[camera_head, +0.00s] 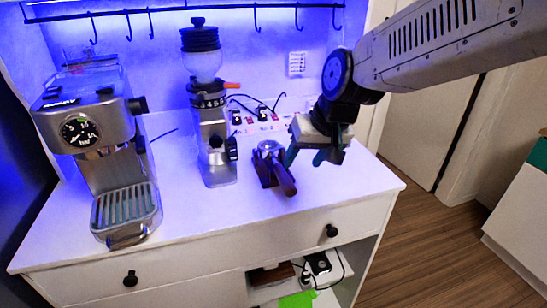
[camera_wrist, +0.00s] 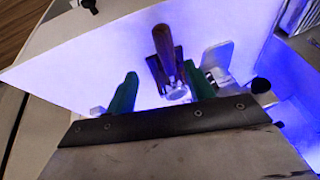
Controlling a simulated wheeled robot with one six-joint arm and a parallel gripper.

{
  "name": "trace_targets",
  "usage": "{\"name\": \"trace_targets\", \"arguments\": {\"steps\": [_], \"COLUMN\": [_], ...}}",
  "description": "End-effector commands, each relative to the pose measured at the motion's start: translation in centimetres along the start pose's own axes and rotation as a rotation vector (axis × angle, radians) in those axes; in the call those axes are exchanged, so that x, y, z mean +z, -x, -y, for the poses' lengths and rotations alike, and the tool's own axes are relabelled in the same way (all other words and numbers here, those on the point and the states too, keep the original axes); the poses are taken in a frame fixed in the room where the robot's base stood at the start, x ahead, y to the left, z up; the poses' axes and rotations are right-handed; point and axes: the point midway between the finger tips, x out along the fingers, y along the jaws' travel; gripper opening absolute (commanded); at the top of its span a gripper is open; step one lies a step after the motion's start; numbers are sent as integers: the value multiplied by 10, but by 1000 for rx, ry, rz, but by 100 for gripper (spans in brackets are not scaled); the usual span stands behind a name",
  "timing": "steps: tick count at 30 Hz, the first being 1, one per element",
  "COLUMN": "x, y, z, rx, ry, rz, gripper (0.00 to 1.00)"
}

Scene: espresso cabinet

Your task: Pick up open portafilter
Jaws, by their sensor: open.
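The portafilter (camera_head: 279,172) has a dark wooden handle and a round metal basket, and rests in a brown wooden stand on the white cabinet top. Its handle points toward the front edge. In the wrist view the portafilter handle (camera_wrist: 164,48) lies beyond and between the fingers, with the metal basket partly hidden near the gripper's edge. My gripper (camera_head: 315,157) is open and empty, just right of the portafilter and apart from it in the head view. Its green fingers (camera_wrist: 158,92) stand on either side of the handle in the wrist view.
An espresso machine (camera_head: 105,140) stands at the left of the cabinet top (camera_head: 190,215), and a grinder (camera_head: 213,140) stands left of the portafilter. A power strip (camera_head: 258,124) with cables lies behind it. The right front of the top is clear.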

Motion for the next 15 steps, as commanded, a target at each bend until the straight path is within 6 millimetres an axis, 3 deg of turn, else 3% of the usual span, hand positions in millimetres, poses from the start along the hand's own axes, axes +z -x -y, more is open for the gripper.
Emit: {"name": "trace_targets", "arguments": {"steps": [4,15], "x": [-10,-10], "y": [-18,-64], "z": [9,7], "rx": [-10,-9], "ry": [7,3], "rz": [-10,-10], "gripper": [53,53]}}
